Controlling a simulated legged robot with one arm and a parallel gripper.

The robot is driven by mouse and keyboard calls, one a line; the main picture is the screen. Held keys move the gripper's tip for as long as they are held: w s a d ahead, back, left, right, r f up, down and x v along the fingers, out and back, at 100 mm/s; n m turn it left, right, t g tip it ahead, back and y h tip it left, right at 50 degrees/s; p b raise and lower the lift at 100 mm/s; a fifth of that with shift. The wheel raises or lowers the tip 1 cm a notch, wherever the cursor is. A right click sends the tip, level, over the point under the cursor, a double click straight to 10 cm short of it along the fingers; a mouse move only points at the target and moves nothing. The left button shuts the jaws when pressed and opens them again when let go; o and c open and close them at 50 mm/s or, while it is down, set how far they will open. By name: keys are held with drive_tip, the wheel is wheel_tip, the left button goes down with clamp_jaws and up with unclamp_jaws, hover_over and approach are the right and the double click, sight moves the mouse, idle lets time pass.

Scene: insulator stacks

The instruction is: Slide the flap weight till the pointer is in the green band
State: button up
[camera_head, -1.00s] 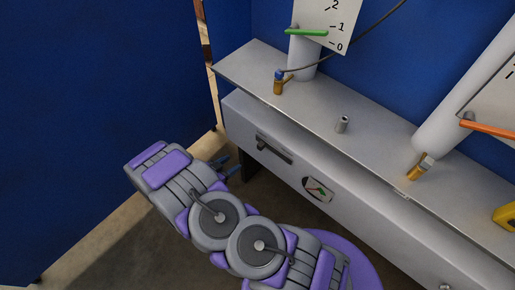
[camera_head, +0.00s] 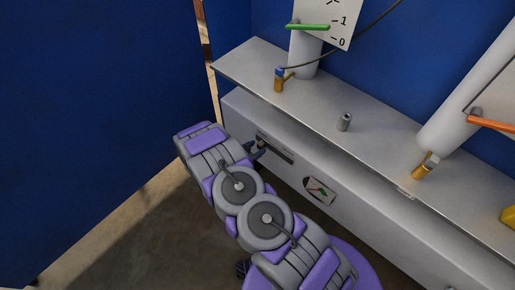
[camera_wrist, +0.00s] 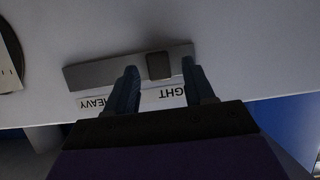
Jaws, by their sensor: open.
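The flap weight is a small dark block (camera_wrist: 159,65) on a grey slotted strip (camera_wrist: 90,74) in the wrist view. Upside-down lettering beside the strip reads HEAVY at left and partly hidden "GHT" at right. My gripper (camera_wrist: 159,72) is open, one finger on each side of the block in the picture; contact cannot be told. In the head view my gripper (camera_head: 258,148) is at the left part of the strip (camera_head: 276,149) on the bench front. The dial (camera_head: 319,191) with green and red marks is right of it; the pointer's exact reading is too small to tell.
A grey shelf (camera_head: 375,146) runs above the strip. It carries a small grey peg (camera_head: 344,122), brass valves (camera_head: 279,82) (camera_head: 424,167) and white tubes (camera_head: 303,52) (camera_head: 465,100). Blue walls (camera_head: 90,110) stand at left and behind. Part of the dial (camera_wrist: 8,62) shows at the wrist view's left edge.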

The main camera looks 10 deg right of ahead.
drive_tip(key=shift+x, duration=0.85)
clamp_jaws()
